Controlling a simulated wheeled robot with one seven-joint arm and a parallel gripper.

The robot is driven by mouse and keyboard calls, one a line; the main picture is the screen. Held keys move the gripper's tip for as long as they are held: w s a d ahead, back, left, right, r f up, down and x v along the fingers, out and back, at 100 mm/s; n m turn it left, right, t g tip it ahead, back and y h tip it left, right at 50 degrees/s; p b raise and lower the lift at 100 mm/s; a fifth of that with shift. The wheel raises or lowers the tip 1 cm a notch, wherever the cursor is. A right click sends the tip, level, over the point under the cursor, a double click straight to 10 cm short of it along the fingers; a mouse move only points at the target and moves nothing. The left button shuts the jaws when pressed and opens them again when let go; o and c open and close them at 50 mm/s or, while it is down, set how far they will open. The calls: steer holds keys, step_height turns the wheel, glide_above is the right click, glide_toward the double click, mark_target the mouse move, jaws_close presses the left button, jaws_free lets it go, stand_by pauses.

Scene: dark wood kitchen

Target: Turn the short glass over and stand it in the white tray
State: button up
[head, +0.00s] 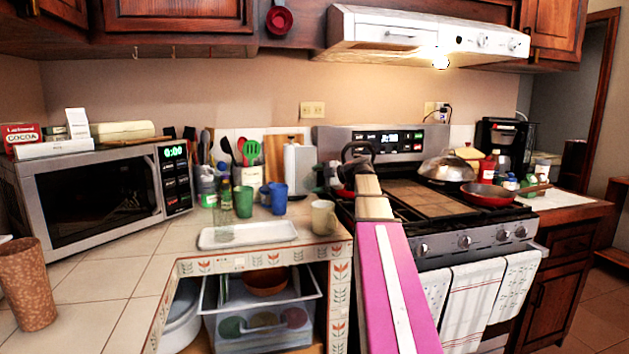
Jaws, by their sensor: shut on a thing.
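The white tray (248,235) lies flat on the tiled counter near its front edge. A faint clear glass shape (222,229) shows at the tray's left end; I cannot tell whether it stands in the tray or behind its rim. My arm reaches up past the counter's right end, and my gripper (327,178) is small and dark beside the stove's left edge, behind and right of the tray. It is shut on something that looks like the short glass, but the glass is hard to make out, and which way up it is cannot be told.
A green cup (243,201), a blue cup (278,198) and a beige mug (323,217) stand behind and right of the tray. Bottles and a utensil holder are behind. The microwave (98,198) is left and the stove (440,205) right.

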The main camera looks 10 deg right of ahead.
steer(key=shift+f, duration=3.6)
steer(key=o, duration=0.9)
